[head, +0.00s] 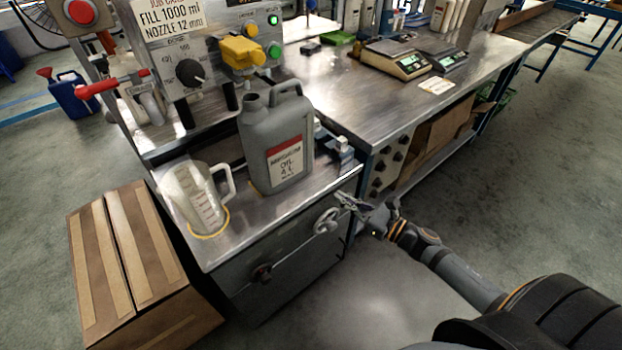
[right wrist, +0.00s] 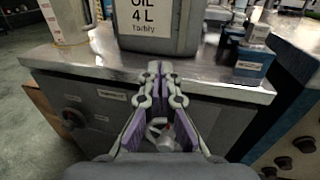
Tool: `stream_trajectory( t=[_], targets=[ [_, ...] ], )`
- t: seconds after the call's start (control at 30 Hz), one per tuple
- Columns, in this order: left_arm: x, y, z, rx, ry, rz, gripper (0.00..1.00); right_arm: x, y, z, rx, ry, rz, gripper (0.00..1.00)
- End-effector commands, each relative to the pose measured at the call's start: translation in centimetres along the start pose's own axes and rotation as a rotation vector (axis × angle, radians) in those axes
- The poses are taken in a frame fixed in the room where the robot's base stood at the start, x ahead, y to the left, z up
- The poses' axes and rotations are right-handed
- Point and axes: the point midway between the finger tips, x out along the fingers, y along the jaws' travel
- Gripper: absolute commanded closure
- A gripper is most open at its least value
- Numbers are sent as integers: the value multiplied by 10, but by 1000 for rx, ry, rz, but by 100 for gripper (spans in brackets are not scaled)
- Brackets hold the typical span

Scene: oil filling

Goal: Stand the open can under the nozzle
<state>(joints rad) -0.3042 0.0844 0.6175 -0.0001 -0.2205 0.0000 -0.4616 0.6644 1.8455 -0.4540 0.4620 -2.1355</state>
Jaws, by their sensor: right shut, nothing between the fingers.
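The grey oil can (head: 272,140) stands upright on the metal filling bench, its spout mouth open at the top left and its handle at the top right. Its lower part with the label shows in the right wrist view (right wrist: 160,25). The machine's nozzles (head: 186,112) hang below the dial panel, behind and left of the can; I cannot tell which is the filling nozzle. My right gripper (head: 343,198) is shut and empty, just off the bench's front edge, in front of and below the can and apart from it. My left gripper is not in view.
A clear measuring jug (head: 195,197) stands left of the can on a yellow ring. Small blue-grey blocks (head: 338,147) sit right of the can. A valve handwheel (head: 327,220) sticks out of the bench front. A cardboard box (head: 135,260) stands on the floor at left.

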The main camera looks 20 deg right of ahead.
Motion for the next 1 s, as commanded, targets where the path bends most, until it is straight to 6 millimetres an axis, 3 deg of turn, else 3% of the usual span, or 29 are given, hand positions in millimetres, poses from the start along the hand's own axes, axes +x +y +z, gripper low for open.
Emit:
stream_trajectory(
  t=[0.07,0.6,0.8,1.0],
  targets=[
    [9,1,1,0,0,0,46,13,-1,-2,0,-7,-4,100],
    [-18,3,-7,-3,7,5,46,110,-2,3,7,-3,-6,100],
    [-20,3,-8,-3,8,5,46,126,-2,0,5,-1,-5,100],
    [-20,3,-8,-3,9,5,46,128,-1,-1,4,0,-4,100]
  ],
)
